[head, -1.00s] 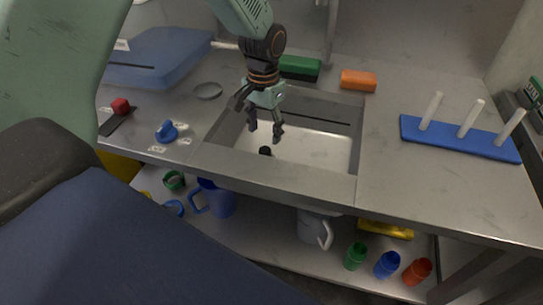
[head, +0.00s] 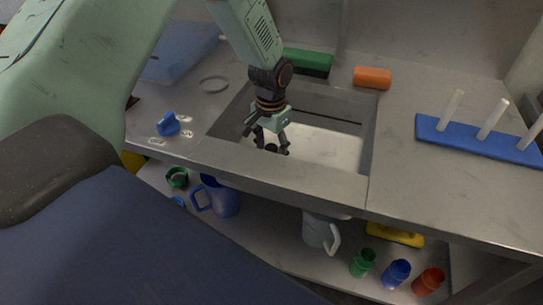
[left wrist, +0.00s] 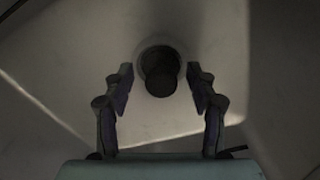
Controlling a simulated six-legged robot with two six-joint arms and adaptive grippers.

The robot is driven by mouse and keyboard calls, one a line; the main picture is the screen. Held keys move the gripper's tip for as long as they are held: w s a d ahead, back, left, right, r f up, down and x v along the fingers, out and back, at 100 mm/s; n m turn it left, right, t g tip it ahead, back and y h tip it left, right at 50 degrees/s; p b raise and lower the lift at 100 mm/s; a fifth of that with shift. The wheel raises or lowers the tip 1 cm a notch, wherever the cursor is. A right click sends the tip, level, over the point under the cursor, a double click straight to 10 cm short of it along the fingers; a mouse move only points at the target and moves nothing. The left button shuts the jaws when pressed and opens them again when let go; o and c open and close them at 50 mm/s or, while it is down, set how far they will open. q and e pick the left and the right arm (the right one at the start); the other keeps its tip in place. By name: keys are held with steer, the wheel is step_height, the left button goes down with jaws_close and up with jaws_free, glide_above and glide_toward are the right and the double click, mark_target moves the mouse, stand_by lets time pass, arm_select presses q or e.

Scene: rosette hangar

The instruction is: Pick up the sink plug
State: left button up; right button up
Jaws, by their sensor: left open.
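The sink plug (left wrist: 160,72) is a dark round stopper on the pale sink floor. In the left wrist view it lies just beyond and between my open fingertips, with a dark ring around its far side. In the head view the plug (head: 271,148) shows small and dark between the fingers, low in the sink basin (head: 330,145). My left gripper (head: 270,148) is open above the plug and inside the basin; its jaws (left wrist: 160,90) also show in the left wrist view, on both sides of the plug. I cannot tell whether a finger touches it. My right gripper is not in view.
The basin's front rim (head: 285,172) and side walls surround the gripper. A blue peg rack (head: 475,138) stands at right, a blue knob (head: 168,124) at left. Cups and jugs sit on the lower shelf.

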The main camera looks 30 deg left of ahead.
arm_select(q)
steer(key=shift+w+f, duration=0.2)
steer(key=shift+f, duration=0.05)
steer(key=shift+c, duration=0.2)
steer(key=shift+a, duration=0.1)
steer(key=shift+c, duration=0.7)
steer(key=shift+s+r, duration=0.1)
steer(key=shift+s, duration=0.05)
steer(key=c, duration=1)
